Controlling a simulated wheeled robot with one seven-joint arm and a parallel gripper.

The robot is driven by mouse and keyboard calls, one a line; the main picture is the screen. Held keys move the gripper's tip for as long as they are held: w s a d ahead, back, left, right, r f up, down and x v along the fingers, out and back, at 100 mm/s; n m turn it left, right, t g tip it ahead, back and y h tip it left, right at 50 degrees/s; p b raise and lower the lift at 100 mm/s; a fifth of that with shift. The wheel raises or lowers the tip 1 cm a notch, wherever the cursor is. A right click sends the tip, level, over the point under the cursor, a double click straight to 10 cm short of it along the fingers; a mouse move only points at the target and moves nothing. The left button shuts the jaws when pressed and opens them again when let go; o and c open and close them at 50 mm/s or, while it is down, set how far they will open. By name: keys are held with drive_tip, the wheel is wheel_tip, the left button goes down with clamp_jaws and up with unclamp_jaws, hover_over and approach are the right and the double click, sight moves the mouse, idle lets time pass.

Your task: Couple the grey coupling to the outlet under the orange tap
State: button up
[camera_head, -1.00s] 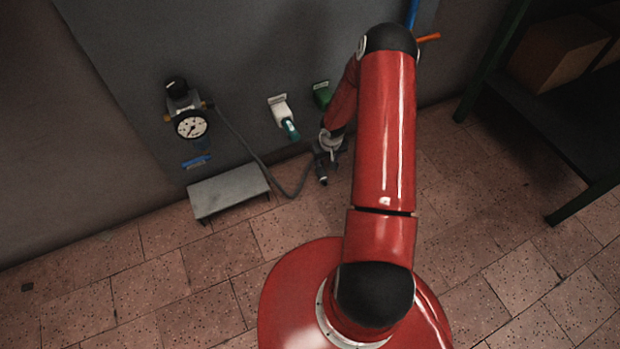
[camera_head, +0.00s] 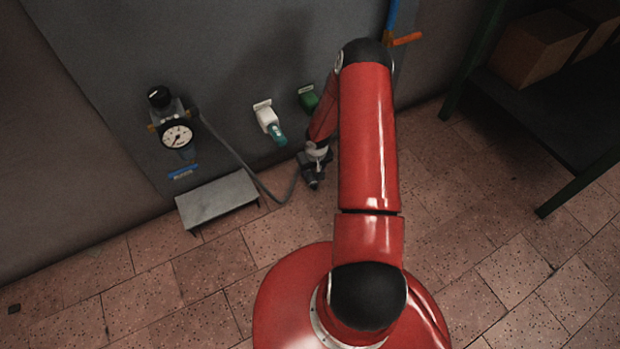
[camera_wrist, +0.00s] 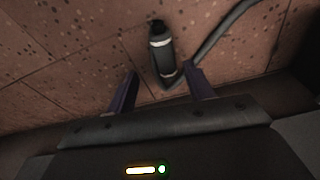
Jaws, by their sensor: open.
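The coupling (camera_wrist: 161,50), dark grey with pale bands, shows in the wrist view at the end of a grey hose. My gripper (camera_wrist: 160,68) is open, with one finger on each side of the coupling's hose-side end; I see a gap at the left finger and cannot tell whether the right one touches. In the head view my gripper (camera_head: 312,178) is small and dark near the wall's foot, and the coupling cannot be told apart there. The orange tap handle (camera_head: 404,39) shows at the upper right by a blue pipe (camera_head: 391,14). My arm hides the outlet below it.
A pressure gauge unit (camera_head: 176,135) is on the wall at left, with the hose (camera_head: 240,160) running from it. A low grey step (camera_head: 216,198) stands below. White (camera_head: 266,116) and green (camera_head: 308,97) wall fittings are near my arm. A dark shelf with boxes (camera_head: 540,48) stands right.

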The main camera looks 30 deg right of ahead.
sight(310, 175)
drive_tip(key=f, duration=0.3)
drive_tip(key=w+f+b, duration=0.1)
drive_tip(key=f, duration=0.1)
drive_tip(key=shift+w+a, duration=0.1)
drive_tip(key=shift+a, duration=0.2)
drive_tip(key=c, duration=1)
wheel_tip(310, 175, up, 10)
drive_tip(key=p, duration=0.2)
